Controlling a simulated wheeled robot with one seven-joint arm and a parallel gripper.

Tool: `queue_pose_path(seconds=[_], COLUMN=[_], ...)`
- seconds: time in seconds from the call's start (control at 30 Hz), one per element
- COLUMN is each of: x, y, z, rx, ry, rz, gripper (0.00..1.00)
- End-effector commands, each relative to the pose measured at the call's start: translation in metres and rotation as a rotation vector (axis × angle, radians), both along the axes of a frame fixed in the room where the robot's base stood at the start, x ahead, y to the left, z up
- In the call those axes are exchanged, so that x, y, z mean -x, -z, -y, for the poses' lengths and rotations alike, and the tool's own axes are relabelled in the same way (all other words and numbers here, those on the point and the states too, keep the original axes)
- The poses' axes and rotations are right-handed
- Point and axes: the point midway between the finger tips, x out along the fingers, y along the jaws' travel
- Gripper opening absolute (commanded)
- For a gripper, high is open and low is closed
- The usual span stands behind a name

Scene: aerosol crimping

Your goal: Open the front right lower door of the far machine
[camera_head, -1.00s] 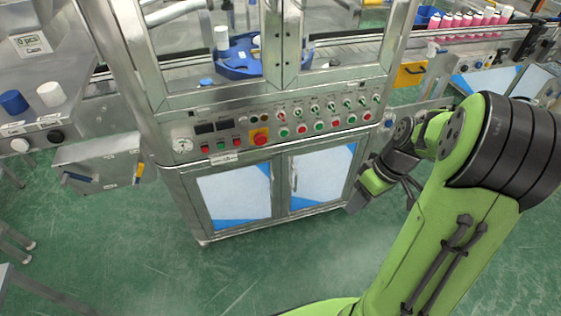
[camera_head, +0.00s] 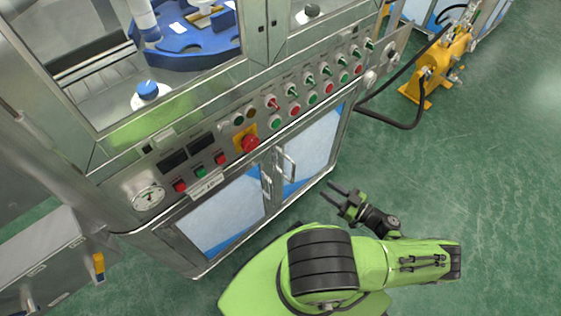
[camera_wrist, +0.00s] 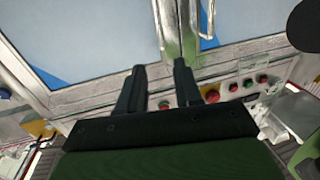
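The machine's front right lower door (camera_head: 313,152) has a pale panel in a metal frame and looks shut. Its upright bar handle (camera_head: 288,166) is near the middle seam, beside the left lower door (camera_head: 220,217) and its handle (camera_head: 267,186). My gripper (camera_head: 331,194) is open and empty in front of the right door, apart from it. In the wrist view, my gripper's two dark fingers (camera_wrist: 159,68) are spread, pointing at the metal seam between door panels. A curved bar handle (camera_wrist: 208,18) shows beyond them; I cannot tell which door it belongs to.
A control panel (camera_head: 225,150) with buttons and a red emergency stop (camera_head: 249,143) juts out above the doors. A yellow device (camera_head: 435,72) with a black hose (camera_head: 395,123) stands at the right. The green floor (camera_head: 480,170) at right is clear.

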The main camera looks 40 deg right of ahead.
Motion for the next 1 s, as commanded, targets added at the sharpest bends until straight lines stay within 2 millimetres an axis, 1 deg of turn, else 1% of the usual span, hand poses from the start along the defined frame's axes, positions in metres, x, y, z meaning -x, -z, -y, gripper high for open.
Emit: queue_pose_path(seconds=[0.07,0.17,0.5,0.6,0.7,0.77,1.0], x=[-0.009,-0.03,-0.113,-0.133,-0.146,-0.15,-0.152], y=[-0.002,-0.002,0.0,0.0,0.0,0.0,-0.001], z=[-0.002,-0.008,-0.027,-0.032,-0.034,-0.035,-0.036], rx=[-0.001,-0.003,-0.005,-0.004,-0.004,-0.004,-0.004], ry=[-0.003,-0.008,-0.008,-0.008,-0.007,-0.005,-0.006], rz=[0.002,0.001,0.001,0.0,-0.001,-0.002,-0.004], gripper=[0.34,0.34,0.34,0.34,0.34,0.34,0.34])
